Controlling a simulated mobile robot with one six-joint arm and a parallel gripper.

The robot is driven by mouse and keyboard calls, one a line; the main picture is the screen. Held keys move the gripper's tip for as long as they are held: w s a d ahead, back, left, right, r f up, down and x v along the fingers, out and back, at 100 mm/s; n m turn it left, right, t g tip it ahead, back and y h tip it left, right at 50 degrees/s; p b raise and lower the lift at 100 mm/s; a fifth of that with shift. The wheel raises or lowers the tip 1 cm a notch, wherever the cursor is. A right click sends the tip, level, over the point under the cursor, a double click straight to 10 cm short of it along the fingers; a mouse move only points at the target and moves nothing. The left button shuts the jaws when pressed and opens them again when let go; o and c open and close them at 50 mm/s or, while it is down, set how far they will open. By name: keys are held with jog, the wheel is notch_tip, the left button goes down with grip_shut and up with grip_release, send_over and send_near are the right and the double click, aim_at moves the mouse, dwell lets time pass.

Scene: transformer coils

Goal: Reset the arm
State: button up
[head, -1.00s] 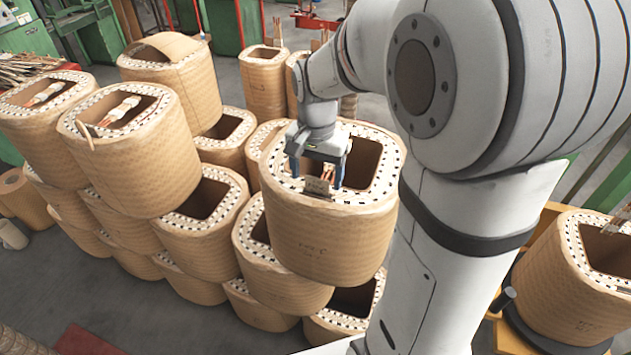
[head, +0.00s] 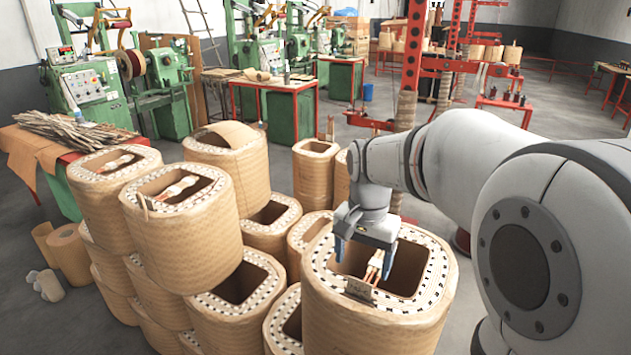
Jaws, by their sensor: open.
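My gripper (head: 362,258) is at the end of my grey-white arm, over the opening of the nearest coil (head: 375,320). Its blue fingers are apart, one to each side of the copper-coloured leads (head: 376,263) at the coil's opening. A small tag (head: 360,289) sits at the coil's inner rim, just below the fingers. I cannot tell whether the fingers touch the leads.
Several tan coils stand stacked at left, including a tall one (head: 190,235) and one with a flap on top (head: 228,165). Green machines (head: 85,85) and a red-legged table (head: 300,85) stand behind. Open grey floor lies farther back.

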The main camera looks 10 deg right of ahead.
jog(key=s+f+n+t, duration=0.1)
jog(key=s+n+t, duration=0.2)
jog(key=s+n, duration=0.4)
jog(key=shift+s+a, duration=0.15)
jog(key=shift+s, duration=3.4)
